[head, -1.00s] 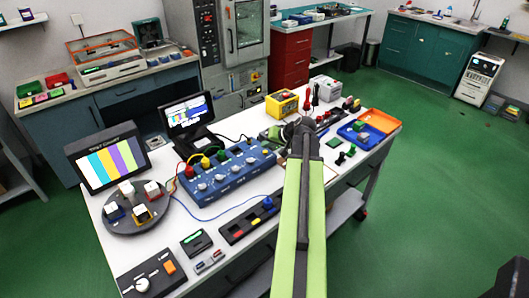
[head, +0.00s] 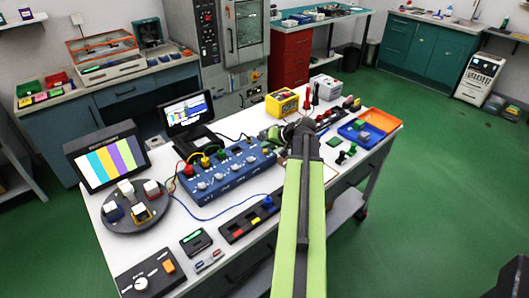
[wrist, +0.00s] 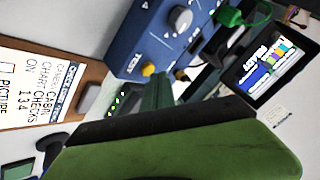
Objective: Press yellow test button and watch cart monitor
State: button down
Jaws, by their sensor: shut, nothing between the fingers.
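The yellow test button (wrist: 148,69) is a small round knob beside the word TEST on the blue control box (wrist: 165,35). The box also shows in the head view (head: 225,172), where my arm end is near its right end. My gripper (wrist: 157,94) is shut and empty, its tip just short of the button, with a small gap seeming to show. In the head view the gripper (head: 283,133) is small and partly hidden by my wrist. The cart monitor (head: 187,110) stands behind the box, lit with coloured bars and text; its screen (wrist: 268,65) is tilted in the wrist view.
A larger colour-bar display (head: 105,162) and a round tray of blocks (head: 135,208) stand at the cart's left. A yellow battery (head: 282,103) and a blue bin (head: 357,133) are at the right. A clipboard chart (wrist: 35,85) lies near the gripper.

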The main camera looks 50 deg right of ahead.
aim_at(267, 151)
jog(key=shift+f+b, duration=0.45)
jog(key=shift+b, duration=0.05)
dwell(0.5)
jog(key=shift+r, duration=0.15)
jog(key=shift+r+p, duration=0.8)
jog(key=shift+p, duration=0.1)
notch_tip(267, 151, up, 5)
jog(key=p, duration=0.5)
jog(key=shift+f, duration=0.1)
dwell(0.5)
